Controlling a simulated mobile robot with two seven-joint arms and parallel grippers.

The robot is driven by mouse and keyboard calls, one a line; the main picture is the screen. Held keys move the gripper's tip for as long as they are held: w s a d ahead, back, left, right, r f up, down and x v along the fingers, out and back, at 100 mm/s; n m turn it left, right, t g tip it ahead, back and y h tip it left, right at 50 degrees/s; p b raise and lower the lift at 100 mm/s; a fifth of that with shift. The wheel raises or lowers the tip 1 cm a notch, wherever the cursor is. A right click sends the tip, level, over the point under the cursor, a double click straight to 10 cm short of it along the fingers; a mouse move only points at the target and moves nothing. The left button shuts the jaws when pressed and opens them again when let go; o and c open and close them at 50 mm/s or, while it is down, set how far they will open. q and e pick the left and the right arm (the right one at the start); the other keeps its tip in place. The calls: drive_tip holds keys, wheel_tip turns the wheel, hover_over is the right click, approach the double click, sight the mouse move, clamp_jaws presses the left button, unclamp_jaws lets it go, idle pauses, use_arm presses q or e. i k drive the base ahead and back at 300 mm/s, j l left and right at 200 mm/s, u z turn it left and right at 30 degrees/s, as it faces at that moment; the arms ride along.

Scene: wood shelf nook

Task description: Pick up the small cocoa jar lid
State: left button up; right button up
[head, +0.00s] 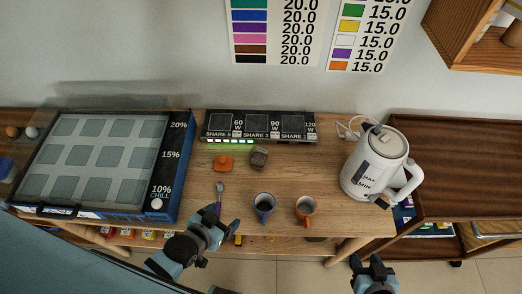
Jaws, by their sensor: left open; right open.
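A small orange piece with a raised knob (223,162) lies on the wooden table and looks like the lid. A small dark brown container (259,158), perhaps the cocoa jar, stands just to its right, apart from it. Its contents are too small to make out. My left gripper (234,228) is open at the table's front edge, nearer to me than the orange piece and apart from it. My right gripper (373,262) is open at the bottom right, in front of the table. No gripper touches either thing.
A spoon (219,190) lies between my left gripper and the orange piece. A blue mug (264,203) and an orange mug (305,206) stand near the front edge. A white kettle (372,160) stands right, a chill box (172,165) left, a display panel (290,132) behind.

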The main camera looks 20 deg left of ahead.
sight(223, 162)
drive_tip(key=u, duration=0.95)
